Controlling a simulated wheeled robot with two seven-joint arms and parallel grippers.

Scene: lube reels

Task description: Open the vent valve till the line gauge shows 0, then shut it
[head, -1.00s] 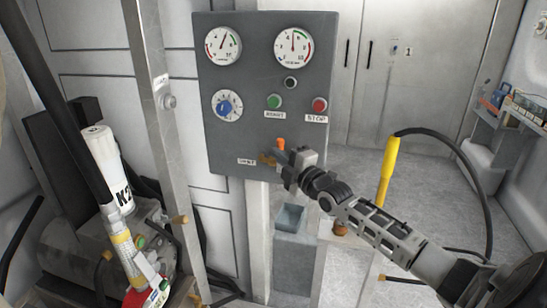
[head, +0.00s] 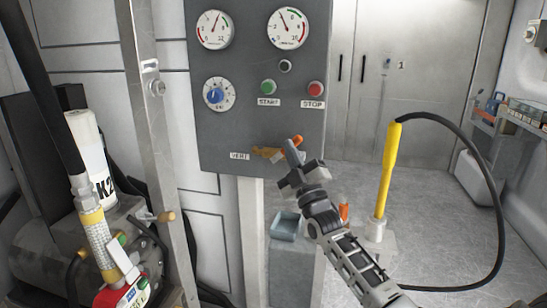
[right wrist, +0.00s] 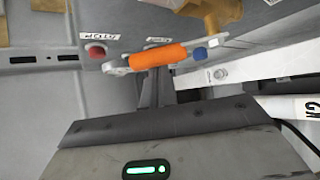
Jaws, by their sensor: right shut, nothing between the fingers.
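The vent valve (head: 266,153) is a brass body low on the grey panel, beside a label that seems to read VENT. Its orange-gripped lever (head: 298,140) sticks out to the right, tilted up; the orange sleeve (right wrist: 158,55) also shows in the right wrist view. My right gripper (head: 291,149) is shut and empty, its fingertips close beside the lever; contact is unclear. Two round gauges top the panel: the left gauge (head: 215,30) has its needle slightly right of upright, the right gauge (head: 288,28) points upper left. Their captions are unreadable. My left gripper is out of view.
The panel (head: 240,125) also carries a blue knob (head: 216,96), a green START button (head: 268,87) and a red STOP button (head: 316,88). A grey bin (head: 285,225) stands below. A yellow rod (head: 387,170) with a black hose stands right of my arm.

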